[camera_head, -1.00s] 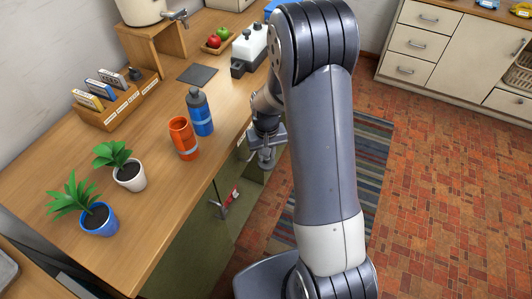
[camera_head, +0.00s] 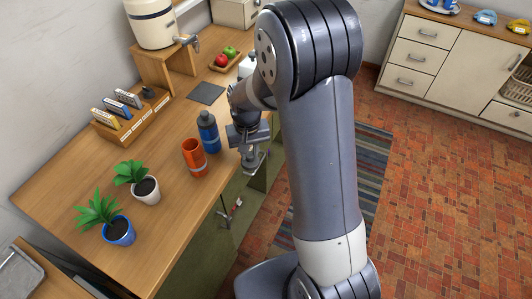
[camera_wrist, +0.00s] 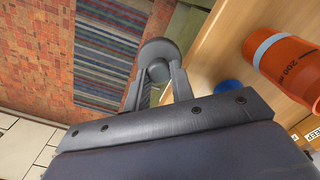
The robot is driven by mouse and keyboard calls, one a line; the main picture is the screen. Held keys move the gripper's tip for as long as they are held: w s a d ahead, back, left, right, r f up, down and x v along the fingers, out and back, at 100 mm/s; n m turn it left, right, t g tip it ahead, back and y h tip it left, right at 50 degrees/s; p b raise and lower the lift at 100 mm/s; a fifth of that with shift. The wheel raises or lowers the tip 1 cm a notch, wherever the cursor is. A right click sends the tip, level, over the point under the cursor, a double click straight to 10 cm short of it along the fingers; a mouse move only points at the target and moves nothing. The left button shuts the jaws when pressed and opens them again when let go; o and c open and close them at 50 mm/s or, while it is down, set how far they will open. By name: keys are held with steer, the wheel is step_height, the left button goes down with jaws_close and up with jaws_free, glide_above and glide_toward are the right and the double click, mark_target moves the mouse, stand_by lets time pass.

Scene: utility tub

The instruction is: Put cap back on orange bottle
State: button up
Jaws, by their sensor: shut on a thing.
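The orange bottle (camera_head: 194,158) stands upright on the wooden counter, its top open, near the front edge. It also shows at the right of the wrist view (camera_wrist: 285,65), with a light blue band. My gripper (camera_head: 252,158) is to the right of the bottle, around the counter's front edge, apart from it. In the wrist view my gripper (camera_wrist: 155,82) is shut on a round grey cap (camera_wrist: 160,50), held between its fingertips. The cap is small and hard to make out in the head view.
A blue bottle (camera_head: 208,134) with a dark cap stands just behind the orange bottle, close to my wrist. Two potted plants (camera_head: 145,190) (camera_head: 119,231) stand at the left front. A wooden organizer (camera_head: 130,118), a dark mat (camera_head: 206,93) and a fruit tray (camera_head: 226,62) are farther back.

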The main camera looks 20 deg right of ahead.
steer(key=s+a+r, duration=0.5)
steer(key=a+r, duration=0.2)
steer(key=a, duration=0.1)
steer(key=s+a+r, duration=0.5)
steer(key=a+r, duration=0.3)
steer(key=shift+s+m, duration=0.25)
steer(key=shift+m, duration=0.05)
